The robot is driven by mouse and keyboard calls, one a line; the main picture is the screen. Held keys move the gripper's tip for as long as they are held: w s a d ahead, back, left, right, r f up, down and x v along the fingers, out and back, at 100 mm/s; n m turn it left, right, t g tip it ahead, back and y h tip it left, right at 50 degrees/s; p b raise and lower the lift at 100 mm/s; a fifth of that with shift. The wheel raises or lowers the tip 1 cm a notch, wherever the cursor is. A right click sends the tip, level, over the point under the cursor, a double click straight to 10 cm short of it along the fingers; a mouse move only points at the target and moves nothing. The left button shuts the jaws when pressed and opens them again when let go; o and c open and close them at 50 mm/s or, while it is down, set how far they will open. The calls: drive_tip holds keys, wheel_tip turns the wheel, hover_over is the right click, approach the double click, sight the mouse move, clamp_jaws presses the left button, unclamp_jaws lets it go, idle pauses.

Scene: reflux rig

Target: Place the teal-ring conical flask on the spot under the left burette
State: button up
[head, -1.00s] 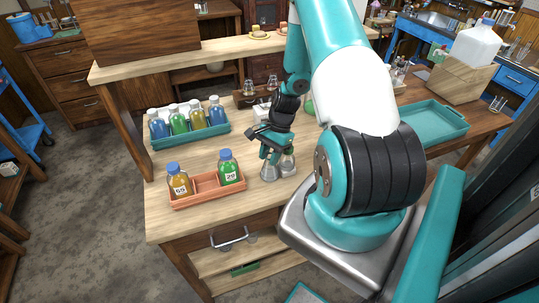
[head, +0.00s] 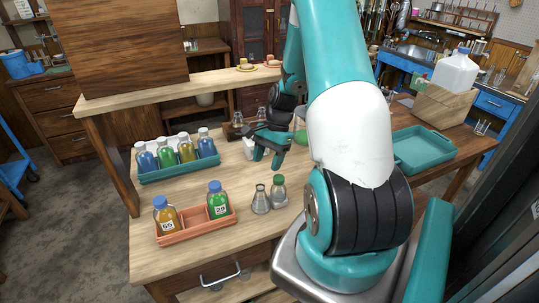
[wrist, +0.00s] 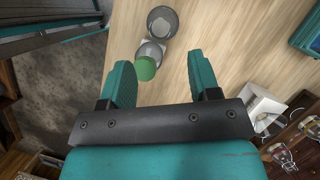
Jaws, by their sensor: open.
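Two clear conical flasks stand side by side near the bench's front edge: a left one (head: 261,202) without a coloured cap and a right one (head: 279,194) with a green stopper. I cannot make out a teal ring on either. My gripper (head: 268,153) is open and empty, above and behind the flasks in the head view. In the wrist view its two teal fingers (wrist: 160,70) are spread, with the stoppered flask (wrist: 151,50) just beyond them and the other flask (wrist: 162,20) farther off. No burette or spot under one can be made out.
An orange tray (head: 190,238) with two capped bottles stands left of the flasks. A teal rack (head: 176,174) of several bottles is behind it. A white object (wrist: 260,105) and small glassware lie right in the wrist view. A teal tray (head: 440,165) is at the right.

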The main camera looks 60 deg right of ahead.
drive_tip(key=w+a+r+n, duration=0.4)
drive_tip(key=a+r+n, duration=0.3)
drive_tip(key=a+r, duration=0.4)
drive_tip(key=s+a+r+n, duration=0.3)
drive_tip(key=a+r+n, duration=0.1)
drive_tip(key=a, duration=0.5)
drive_tip(key=s+a+r+n, duration=0.4)
drive_tip(key=a+n, duration=0.3)
drive_tip(key=a, duration=0.2)
drive_tip(key=shift+a+h, duration=0.3)
drive_tip(key=shift+a, duration=0.1)
drive_tip(key=s+a+r+n, duration=0.1)
drive_tip(key=s+a+n, duration=0.1)
drive_tip(key=s, duration=0.1)
drive_tip(key=s+a+n, duration=0.2)
drive_tip(key=s+n, duration=0.1)
drive_tip(key=s+a+r+n, duration=0.1)
drive_tip(key=s+a+n, duration=0.1)
drive_tip(key=shift+s+a+r, duration=0.25)
drive_tip(key=shift+s+r, duration=0.05)
drive_tip(key=shift+s, duration=0.1)
drive_tip(key=c, duration=0.3)
drive_tip(key=shift+n, duration=0.3)
